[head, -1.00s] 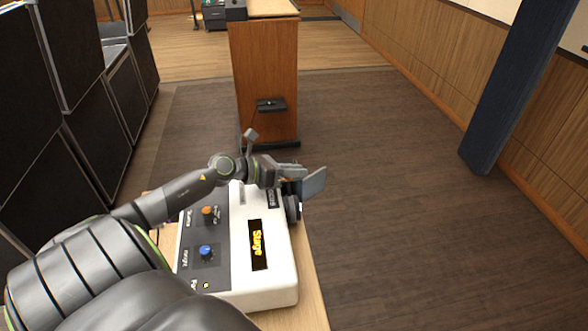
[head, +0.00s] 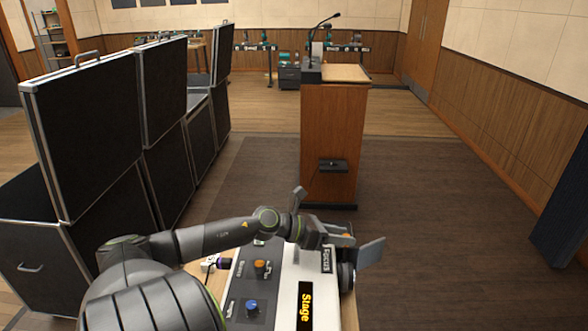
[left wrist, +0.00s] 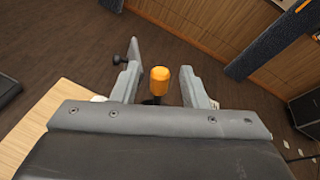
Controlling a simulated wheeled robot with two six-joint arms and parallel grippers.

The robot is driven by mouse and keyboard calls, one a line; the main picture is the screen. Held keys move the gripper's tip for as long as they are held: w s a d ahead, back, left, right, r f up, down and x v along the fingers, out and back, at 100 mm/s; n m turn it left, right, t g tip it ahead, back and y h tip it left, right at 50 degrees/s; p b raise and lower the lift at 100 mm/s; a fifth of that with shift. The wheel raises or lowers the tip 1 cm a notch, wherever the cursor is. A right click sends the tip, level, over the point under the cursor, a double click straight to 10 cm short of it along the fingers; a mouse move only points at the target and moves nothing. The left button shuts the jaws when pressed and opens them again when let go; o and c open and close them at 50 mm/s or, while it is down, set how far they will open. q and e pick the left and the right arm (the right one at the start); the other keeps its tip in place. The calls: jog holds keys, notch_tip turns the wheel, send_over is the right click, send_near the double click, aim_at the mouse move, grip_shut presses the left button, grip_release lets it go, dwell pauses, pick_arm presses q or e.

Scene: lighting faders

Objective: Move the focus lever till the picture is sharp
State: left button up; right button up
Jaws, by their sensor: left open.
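The white projector-like console (head: 281,268) stands at the bottom of the head view, with a FOCUS label near its far right end. Its small display (head: 305,306) shows yellow letters reading "Stage". The left gripper (head: 345,237) is at that far right end. In the left wrist view, an orange-tipped lever (left wrist: 160,80) stands between the two open grey fingers (left wrist: 161,62), with gaps on both sides. My right gripper is not in view.
An orange knob (head: 260,265) and a blue knob (head: 252,305) sit on the console's dark panel. A dark round part (head: 346,276) is at its right side. Stacked black cases (head: 85,135) stand left. A wooden lectern (head: 333,125) stands beyond; open floor lies right.

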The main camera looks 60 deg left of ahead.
pick_arm(q)
jog(key=shift+v, duration=1.25)
jog(key=shift+p+v, duration=0.5)
jog(key=shift+v, duration=0.75)
jog(key=p+v, duration=0.6)
jog(key=v, duration=0.1)
jog(key=shift+s+r, duration=0.15)
jog(key=shift+p+v, duration=0.45)
jog(key=shift+v, duration=0.3)
jog(key=shift+a, duration=0.1)
